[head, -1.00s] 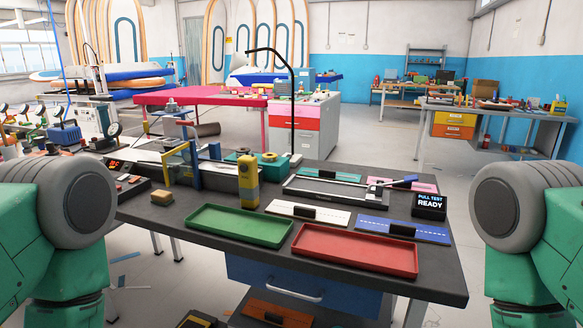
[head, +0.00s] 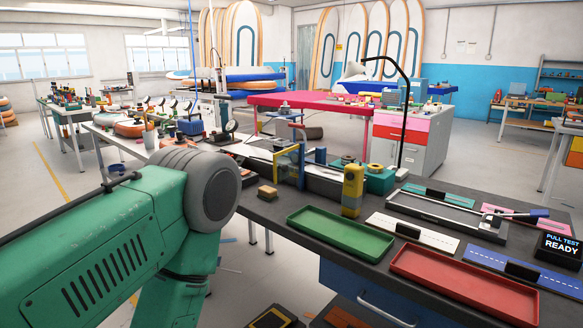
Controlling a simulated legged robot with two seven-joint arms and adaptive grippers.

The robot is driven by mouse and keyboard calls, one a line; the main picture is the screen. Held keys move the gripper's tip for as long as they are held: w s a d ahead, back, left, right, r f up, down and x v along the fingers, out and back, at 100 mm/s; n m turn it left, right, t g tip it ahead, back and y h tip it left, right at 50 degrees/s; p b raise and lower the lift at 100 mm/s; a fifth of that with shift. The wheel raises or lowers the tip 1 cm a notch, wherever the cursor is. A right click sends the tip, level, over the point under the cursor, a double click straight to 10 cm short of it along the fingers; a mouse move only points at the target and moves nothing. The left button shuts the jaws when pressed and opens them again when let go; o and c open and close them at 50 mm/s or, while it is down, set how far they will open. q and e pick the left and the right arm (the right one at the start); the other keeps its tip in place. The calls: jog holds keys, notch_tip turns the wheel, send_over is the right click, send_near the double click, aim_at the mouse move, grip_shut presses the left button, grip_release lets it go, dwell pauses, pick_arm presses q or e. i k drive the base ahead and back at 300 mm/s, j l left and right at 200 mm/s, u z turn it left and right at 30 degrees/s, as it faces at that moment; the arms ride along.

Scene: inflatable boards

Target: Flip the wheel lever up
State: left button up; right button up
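I cannot single out the wheel lever for sure. A bench machine with a blue and yellow upright frame (head: 290,166) stands at the back left of the dark workbench (head: 262,212); its small parts are too fine to read. A lever-like bar with a blue-ended handle (head: 528,214) lies over the grey frame fixture (head: 432,213) at the right of the bench. My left arm fills the lower left of the head view, but its gripper is out of view. My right arm and gripper are out of view.
A green tray (head: 340,234) and a red tray (head: 462,284) lie along the bench front. A yellow upright device (head: 352,188), a tan block (head: 267,192) and a "PULL TEST READY" display (head: 558,248) stand on the bench. Another worktable (head: 130,140) with gauges stands behind at left.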

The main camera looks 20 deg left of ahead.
aim_at(300, 126)
jog(key=i+j+z, duration=0.15)
jog(key=j, duration=0.2)
jog(key=i+j+z, duration=0.1)
jog(key=i+j, duration=0.2)
jog(key=i+j+z, duration=0.15)
jog(key=j, duration=0.3)
jog(key=i+j+z, duration=0.1)
jog(key=j, duration=0.35)
jog(key=i, duration=0.1)
